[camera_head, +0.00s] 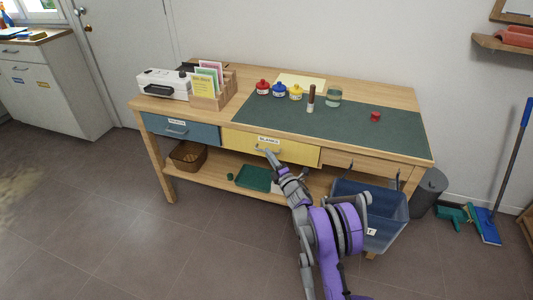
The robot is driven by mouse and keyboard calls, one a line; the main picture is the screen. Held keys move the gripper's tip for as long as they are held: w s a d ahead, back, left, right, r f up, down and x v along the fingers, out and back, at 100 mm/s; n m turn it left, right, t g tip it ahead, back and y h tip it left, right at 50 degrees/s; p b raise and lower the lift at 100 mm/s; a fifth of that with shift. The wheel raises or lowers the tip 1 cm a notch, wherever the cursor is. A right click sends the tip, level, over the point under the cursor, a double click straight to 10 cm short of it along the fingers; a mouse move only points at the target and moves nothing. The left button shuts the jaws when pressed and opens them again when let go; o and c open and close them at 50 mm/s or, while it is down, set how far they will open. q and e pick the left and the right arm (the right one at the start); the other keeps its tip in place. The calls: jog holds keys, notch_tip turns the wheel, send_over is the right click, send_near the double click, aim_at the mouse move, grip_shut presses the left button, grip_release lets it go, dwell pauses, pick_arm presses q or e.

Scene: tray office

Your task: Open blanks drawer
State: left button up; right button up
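The blanks drawer (298,153) is the yellow drawer in the middle of the workbench front, with a label reading "BLANKS" on its upper edge. It looks shut or nearly so; a small gap cannot be ruled out. My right gripper (267,152) is at the drawer's front, at its handle, which the fingers largely hide. Whether the fingers are closed around the handle is too small to tell. My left gripper is not in view.
The workbench (405,102) carries a green mat, paint jars, a card rack and a white machine. A blue drawer (190,131) is left of the yellow one. A blue bin (384,206) stands at the right front. A lower shelf holds a basket and green tray (253,178). Floor in front is clear.

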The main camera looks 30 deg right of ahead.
jog(key=shift+w+d+r, duration=0.1)
jog(key=shift+w+r, duration=0.1)
jog(key=shift+w, duration=1.25)
grip_shut()
dwell(0.3)
